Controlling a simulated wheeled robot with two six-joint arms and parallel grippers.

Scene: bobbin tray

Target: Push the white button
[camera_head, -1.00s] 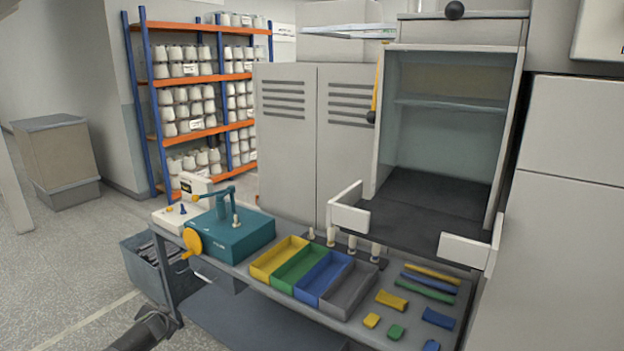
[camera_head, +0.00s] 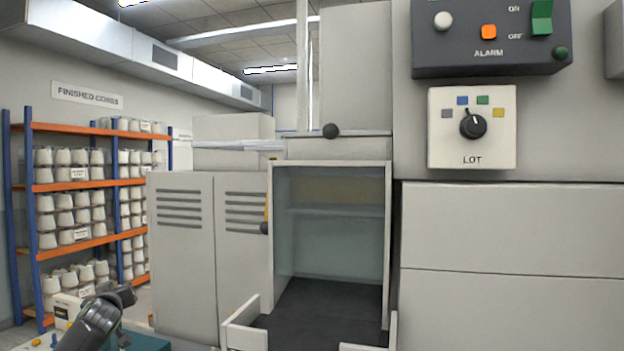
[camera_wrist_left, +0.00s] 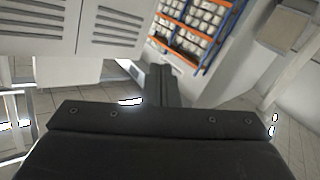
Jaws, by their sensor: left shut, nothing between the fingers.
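The white button (camera_head: 443,20) is a small round knob at the upper left of the dark grey alarm panel (camera_head: 463,58), high on the wall at the right of the head view. Nothing touches it. My left arm (camera_head: 95,322) shows at the lower left of the head view, far from the button; I cannot make out its fingertips there. In the left wrist view my left gripper (camera_wrist_left: 161,72) is shut and empty, with lockers and shelving beyond it. The button is not in the wrist view. My right gripper is in neither view.
A white LOT box with a black dial (camera_head: 473,124) sits below. An open cabinet (camera_head: 281,225) stands in the middle, shelving (camera_head: 30,190) at left.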

